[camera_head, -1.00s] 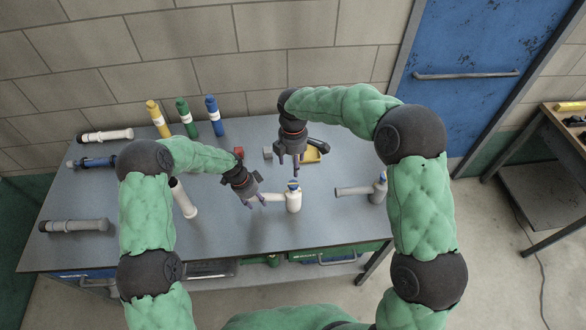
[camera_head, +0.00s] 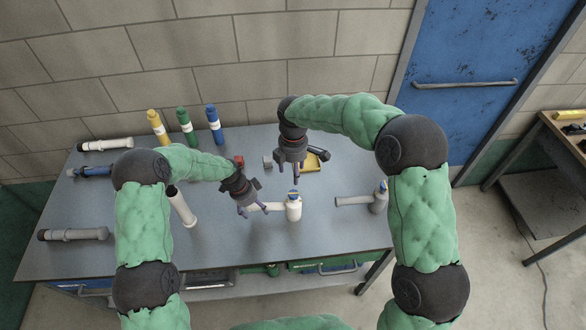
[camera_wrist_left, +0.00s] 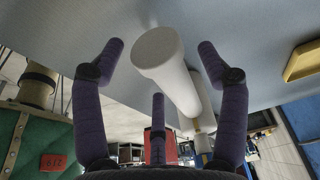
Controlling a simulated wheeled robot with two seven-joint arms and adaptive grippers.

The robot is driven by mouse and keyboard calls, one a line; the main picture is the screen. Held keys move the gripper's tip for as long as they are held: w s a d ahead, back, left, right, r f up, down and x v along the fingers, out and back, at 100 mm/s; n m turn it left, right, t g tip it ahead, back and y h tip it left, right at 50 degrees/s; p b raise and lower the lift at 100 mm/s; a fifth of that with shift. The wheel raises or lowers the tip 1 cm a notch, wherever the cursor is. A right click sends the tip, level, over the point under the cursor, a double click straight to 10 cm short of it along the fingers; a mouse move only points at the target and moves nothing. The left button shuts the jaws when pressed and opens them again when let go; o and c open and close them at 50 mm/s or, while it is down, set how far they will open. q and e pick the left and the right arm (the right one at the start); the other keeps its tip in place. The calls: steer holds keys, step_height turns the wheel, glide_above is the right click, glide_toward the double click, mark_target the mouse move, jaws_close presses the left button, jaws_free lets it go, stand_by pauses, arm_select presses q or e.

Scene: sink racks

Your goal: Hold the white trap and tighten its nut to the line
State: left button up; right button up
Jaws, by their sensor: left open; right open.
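The white trap (camera_head: 293,211) stands on the grey table near its front, with a blue nut (camera_head: 294,193) on top and a white side pipe pointing left. My left gripper (camera_head: 254,210) is open at the left end of that pipe. In the left wrist view the white pipe (camera_wrist_left: 172,70) lies between the spread fingers of my left gripper (camera_wrist_left: 160,80), with no clear contact. My right gripper (camera_head: 295,178) is open, fingers down, just above the blue nut. I cannot tell whether its fingertips reach around the nut. The line on the trap is too small to make out.
A grey trap (camera_head: 378,202) stands to the right. A yellow tray (camera_head: 314,163) with a dark tool lies behind my right gripper. Yellow (camera_head: 158,127), green (camera_head: 187,126) and blue (camera_head: 214,124) bottles stand at the back. A white pipe (camera_head: 183,208) and other tubes lie left.

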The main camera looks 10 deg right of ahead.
arm_select(q)
steer(key=v, duration=1.1)
steer(key=shift+f, duration=0.1)
